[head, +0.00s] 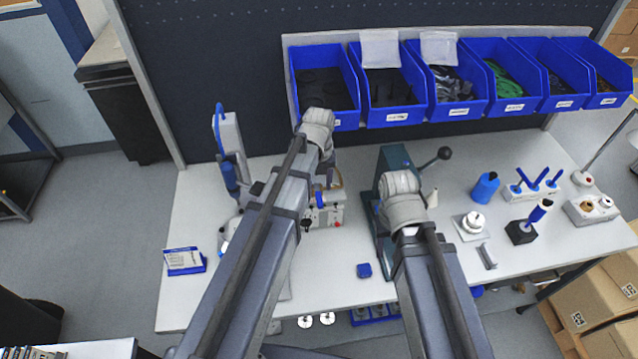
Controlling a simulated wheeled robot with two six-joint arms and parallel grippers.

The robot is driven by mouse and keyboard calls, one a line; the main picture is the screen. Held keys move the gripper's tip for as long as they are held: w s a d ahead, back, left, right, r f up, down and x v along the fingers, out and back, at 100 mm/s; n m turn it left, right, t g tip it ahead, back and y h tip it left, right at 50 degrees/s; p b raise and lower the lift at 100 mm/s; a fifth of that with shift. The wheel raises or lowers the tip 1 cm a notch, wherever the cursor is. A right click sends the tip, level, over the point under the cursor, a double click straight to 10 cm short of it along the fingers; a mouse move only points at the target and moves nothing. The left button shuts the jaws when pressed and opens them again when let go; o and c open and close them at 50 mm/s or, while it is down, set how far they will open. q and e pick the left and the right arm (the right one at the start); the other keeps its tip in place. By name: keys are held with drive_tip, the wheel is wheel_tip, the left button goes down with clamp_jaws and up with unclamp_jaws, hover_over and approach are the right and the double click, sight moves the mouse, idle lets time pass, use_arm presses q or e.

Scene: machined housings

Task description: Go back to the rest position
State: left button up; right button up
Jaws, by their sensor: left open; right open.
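My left arm (262,230) comes in from the lower left and reaches up over the workbench to a grey rounded joint (318,125). My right arm (432,285) reaches up from the bottom to a similar grey joint (402,200), in front of the green press. No fingers of either gripper can be made out; the arm links hide whatever lies behind them. I see nothing held. A white round part on a square plate (474,222) sits on the white workbench (345,290), right of my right arm.
A green press with a black-knobbed lever (445,153) stands close to my right joint. Blue bins (400,114) line the back panel. A blue-handled tool (228,140) stands left of my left arm. Small blue holders (484,187) stand right.

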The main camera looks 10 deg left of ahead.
use_arm(q)
wheel_tip(320, 180, up, 2)
drive_tip(key=shift+r+p, duration=0.2)
drive_tip(key=shift+p, duration=0.5)
use_arm(e)
wheel_tip(320, 180, up, 2)
drive_tip(key=shift+r, duration=0.2)
use_arm(q)
drive_tip(key=shift+f, duration=0.1)
use_arm(e)
drive_tip(key=shift+f, duration=0.1)
use_arm(q)
drive_tip(key=shift+s+d+f, duration=0.1)
drive_tip(key=shift+f, duration=0.05)
drive_tip(key=s+d+f+n+b, duration=0.4)
drive_tip(key=s+f+n+b, duration=0.3)
drive_tip(key=n, duration=0.7)
drive_tip(key=s+d+f+n+y+b, duration=0.1)
drive_tip(key=s+d+f+n+b, duration=0.4)
drive_tip(key=n, duration=0.8)
drive_tip(key=shift+s+d+f+n+b, duration=0.15)
drive_tip(key=shift+s+f+n+b, duration=0.25)
drive_tip(key=shift+s+f+b, duration=1.5)
use_arm(e)
wheel_tip(320, 180, down, 16)
use_arm(q)
drive_tip(key=shift+w+r, duration=0.15)
drive_tip(key=shift+r, duration=0.05)
